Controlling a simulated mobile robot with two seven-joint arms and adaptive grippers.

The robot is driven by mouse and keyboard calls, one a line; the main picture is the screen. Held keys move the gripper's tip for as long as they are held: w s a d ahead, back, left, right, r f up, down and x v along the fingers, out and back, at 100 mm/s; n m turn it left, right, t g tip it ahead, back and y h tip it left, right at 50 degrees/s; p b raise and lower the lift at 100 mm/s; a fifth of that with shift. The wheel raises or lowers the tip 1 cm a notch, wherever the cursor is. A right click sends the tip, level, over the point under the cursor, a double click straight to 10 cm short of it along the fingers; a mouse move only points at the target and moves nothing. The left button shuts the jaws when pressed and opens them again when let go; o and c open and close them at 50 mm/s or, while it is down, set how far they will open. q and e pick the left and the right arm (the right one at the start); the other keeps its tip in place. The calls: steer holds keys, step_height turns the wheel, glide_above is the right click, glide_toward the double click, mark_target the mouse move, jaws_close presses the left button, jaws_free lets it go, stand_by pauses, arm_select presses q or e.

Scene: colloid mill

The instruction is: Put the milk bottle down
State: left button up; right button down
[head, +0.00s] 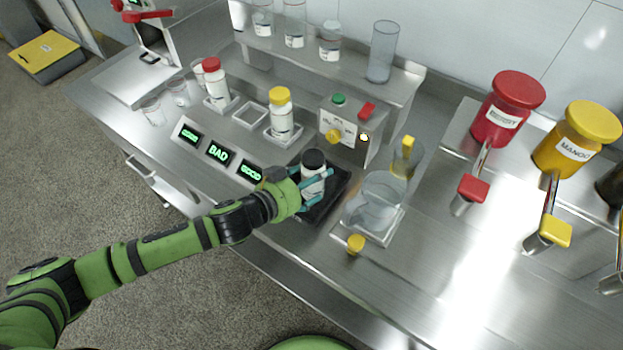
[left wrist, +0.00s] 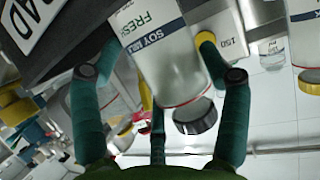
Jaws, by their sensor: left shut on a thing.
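The milk bottle (head: 313,167) is a clear-white bottle with a black cap. Its label reads "FRESH" and "SOY MILK" in part in the left wrist view (left wrist: 155,35). My left gripper (head: 314,184) is shut on it, with teal fingers around its sides. The bottle is about upright over a black square pad (head: 325,203) in the head view; whether its base touches the pad is hidden. An empty square holder (head: 249,113) stands between a red-capped bottle (head: 215,82) and a yellow-capped bottle (head: 281,114). My right gripper is out of view.
Lit signs, one reading "BAD" (head: 217,151), stand left of my gripper. A control box (head: 345,132) is behind the bottle. A clear jug (head: 376,200) stands close on the right. Red (head: 496,121) and yellow (head: 567,148) dispensers are farther right. The right front steel counter is clear.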

arm_select(q)
steer(key=o, duration=1.1)
steer(key=shift+f, duration=0.1)
steer(key=shift+r, duration=0.2)
steer(key=shift+s+a, duration=0.3)
steer(key=shift+a, duration=0.05)
steer(key=b+v, duration=0.2)
steer(key=v, duration=0.9)
steer(key=shift+r, duration=0.2)
